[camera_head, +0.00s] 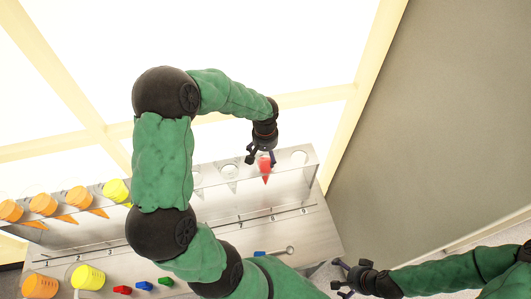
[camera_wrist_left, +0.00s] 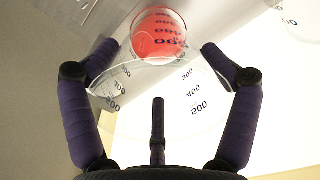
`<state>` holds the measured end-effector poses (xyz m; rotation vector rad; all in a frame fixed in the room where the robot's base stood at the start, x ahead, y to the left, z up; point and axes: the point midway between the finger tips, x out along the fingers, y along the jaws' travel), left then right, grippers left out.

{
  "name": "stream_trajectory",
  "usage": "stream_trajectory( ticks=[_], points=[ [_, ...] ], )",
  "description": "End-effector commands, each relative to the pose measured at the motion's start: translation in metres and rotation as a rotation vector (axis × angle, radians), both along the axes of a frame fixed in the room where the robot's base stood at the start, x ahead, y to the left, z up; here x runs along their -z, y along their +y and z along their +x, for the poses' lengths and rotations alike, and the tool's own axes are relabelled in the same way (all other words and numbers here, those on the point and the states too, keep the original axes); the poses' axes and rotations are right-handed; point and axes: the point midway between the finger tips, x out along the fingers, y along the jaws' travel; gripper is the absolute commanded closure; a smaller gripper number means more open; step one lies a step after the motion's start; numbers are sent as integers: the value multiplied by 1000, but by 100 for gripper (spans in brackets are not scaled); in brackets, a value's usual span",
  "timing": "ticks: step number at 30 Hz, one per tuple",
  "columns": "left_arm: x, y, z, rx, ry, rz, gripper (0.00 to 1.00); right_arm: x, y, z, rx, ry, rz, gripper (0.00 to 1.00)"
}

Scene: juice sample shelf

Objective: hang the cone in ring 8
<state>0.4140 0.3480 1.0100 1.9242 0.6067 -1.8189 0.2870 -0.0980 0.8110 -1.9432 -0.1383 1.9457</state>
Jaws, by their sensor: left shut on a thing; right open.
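My left gripper (camera_head: 261,157) is shut on a cone with red juice (camera_head: 265,170), point down, at the right part of the ring shelf. In the left wrist view the cone's clear graduated wall (camera_wrist_left: 130,75) lies between my fingers, with the red juice (camera_wrist_left: 158,35) deeper inside. I cannot tell whether the cone is inside a ring or in front of it. Clear rings or empty cones (camera_head: 229,171) show to its left, and an empty-looking ring (camera_head: 299,157) to its right. My right gripper (camera_head: 347,277) is open and empty, low right.
Orange cones (camera_head: 79,197) and a yellow cone (camera_head: 116,190) hang at the left of the shelf (camera_head: 308,170). An orange cup (camera_head: 40,287), a yellow cup (camera_head: 88,276), small coloured blocks (camera_head: 143,286) and a blue-handled loop tool (camera_head: 274,252) are on the counter. My left arm hides the middle.

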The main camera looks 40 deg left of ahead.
Motion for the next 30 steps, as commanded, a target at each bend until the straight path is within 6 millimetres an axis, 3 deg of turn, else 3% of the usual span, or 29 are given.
stream_trajectory(
  ticks=[27, 28, 30],
  points=[
    [14, 0, 1, -1, -2, 1, 73, 13, 0, 0, 0, 0, 0, 0],
    [14, 0, 1, -1, -2, 1, 11, 13, 0, 0, 0, 0, 0, 0],
    [14, 0, 1, -1, -2, 1, 0, 13, 0, 0, 0, 0, 0, 0]
  ],
)
